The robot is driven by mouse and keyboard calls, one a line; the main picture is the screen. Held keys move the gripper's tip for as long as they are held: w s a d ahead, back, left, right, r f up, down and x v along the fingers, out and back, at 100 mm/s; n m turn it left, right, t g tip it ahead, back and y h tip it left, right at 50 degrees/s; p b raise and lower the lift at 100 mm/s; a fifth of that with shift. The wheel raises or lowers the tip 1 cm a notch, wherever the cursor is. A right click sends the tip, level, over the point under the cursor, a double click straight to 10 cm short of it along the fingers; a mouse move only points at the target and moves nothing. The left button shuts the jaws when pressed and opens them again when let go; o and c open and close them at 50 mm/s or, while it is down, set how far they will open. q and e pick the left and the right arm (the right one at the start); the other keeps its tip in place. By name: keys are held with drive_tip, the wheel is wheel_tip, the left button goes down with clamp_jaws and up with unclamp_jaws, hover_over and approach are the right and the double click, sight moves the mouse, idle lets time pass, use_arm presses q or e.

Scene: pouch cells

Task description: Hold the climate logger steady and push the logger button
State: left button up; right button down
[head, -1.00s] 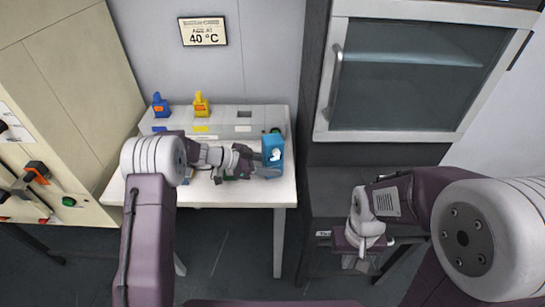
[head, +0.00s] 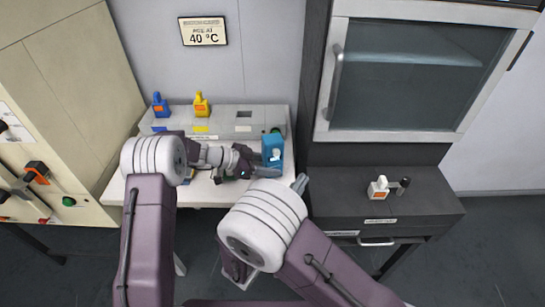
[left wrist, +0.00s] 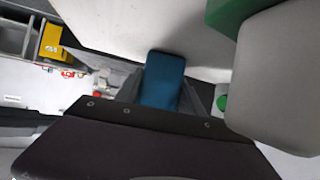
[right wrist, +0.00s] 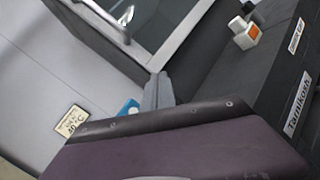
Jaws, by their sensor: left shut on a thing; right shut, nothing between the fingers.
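The climate logger appears to be the blue upright box (head: 273,142) at the right end of the white table, with a pale mark on its front. My left gripper (head: 264,170) is shut on its lower part; the box shows between the fingers in the left wrist view (left wrist: 162,78). My right gripper (head: 301,183) is shut and empty, to the right of the box and apart from it. In the right wrist view the blue box (right wrist: 130,107) is partly hidden beside the fingers (right wrist: 158,90). I cannot make out the logger button clearly.
A green round part (head: 277,131) is behind the logger.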

sight(277, 162)
drive_tip(key=w+a+n+t+y, duration=0.1)
drive_tip(key=w+a, duration=0.4)
drive_tip(key=w, duration=0.2)
drive_tip(key=shift+a+f+y, duration=0.2)
drive_tip(key=shift+f+y, duration=0.15)
drive_tip(key=shift+y, duration=0.05)
drive_tip(key=shift+w, duration=0.25)
idle(1.7)
drive_tip(key=shift+w+a, duration=0.1)
drive_tip(key=shift+w, duration=0.35)
idle(0.4)
drive_tip(key=shift+s, duration=0.65)
